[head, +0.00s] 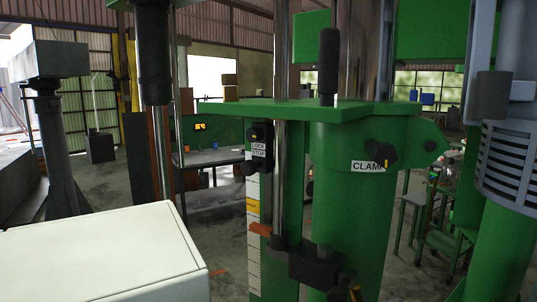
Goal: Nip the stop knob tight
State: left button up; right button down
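The green disperser stand (350,215) fills the middle of the head view. A label that appears to read LOCK STOP (258,148) sits on a black fitting at the top of its white scale strip. A small dark knob (250,168) juts out beside that label. Lower down, a black block (312,263) sits at the steel rod (280,190), with another dark knob (345,287) at its right end. I cannot tell which knob is the stop knob or how tight either is. Neither of my grippers shows.
A black clamp knob (384,155) sits above the CLAMP label (368,167). An orange pointer (260,229) crosses the scale strip (254,265). A white box-like surface (100,255) fills the lower left. A grey ribbed motor housing (510,170) stands at the right.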

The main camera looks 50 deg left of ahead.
aim_at(253, 135)
jog(key=u, duration=1.75)
